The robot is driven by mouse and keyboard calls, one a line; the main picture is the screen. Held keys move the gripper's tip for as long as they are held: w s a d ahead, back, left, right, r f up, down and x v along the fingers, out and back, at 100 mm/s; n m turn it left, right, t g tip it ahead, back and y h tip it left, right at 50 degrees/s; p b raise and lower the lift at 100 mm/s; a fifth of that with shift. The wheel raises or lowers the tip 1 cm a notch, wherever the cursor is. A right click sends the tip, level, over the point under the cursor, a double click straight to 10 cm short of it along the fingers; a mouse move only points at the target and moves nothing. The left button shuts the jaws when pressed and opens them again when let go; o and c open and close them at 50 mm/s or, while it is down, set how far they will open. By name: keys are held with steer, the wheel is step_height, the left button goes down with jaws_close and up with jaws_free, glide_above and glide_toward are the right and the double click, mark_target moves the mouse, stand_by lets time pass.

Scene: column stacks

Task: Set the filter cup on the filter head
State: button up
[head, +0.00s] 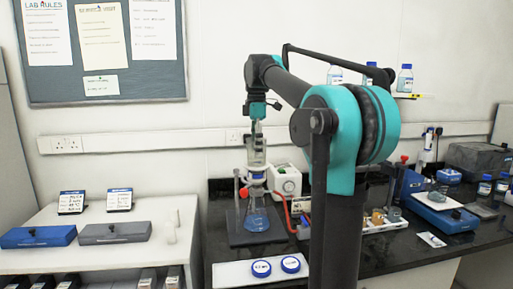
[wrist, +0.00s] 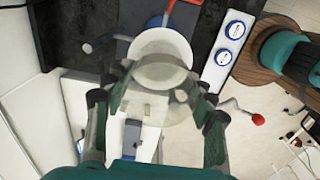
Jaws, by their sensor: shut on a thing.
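The clear filter cup (head: 256,151) is upright in my gripper (head: 257,128), directly over the filter head (head: 257,174). The cup's lower end is at or just above the head; I cannot tell whether they touch. The head sits on a conical flask (head: 256,216) with blue liquid, beside a stand. In the wrist view, the fingers of my gripper (wrist: 158,84) are shut around the see-through cup (wrist: 150,105). Pale round rims overlap beyond it, so its exact centring over the head is unclear.
A white strip with two blue-ringed lids (head: 261,268) lies in front of the stand. A white pump box (head: 287,181) and red hose (head: 282,208) are close on the right. Blue and grey boxes (head: 115,232) stand on the left bench. Bottles (head: 405,78) stand on a shelf.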

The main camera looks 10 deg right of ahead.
steer(key=shift+f, duration=0.5)
stand_by(0.7)
steer(key=o, duration=1.3)
steer(key=o, duration=0.4)
steer(key=shift+r, duration=4.5)
steer(key=shift+s, duration=0.1)
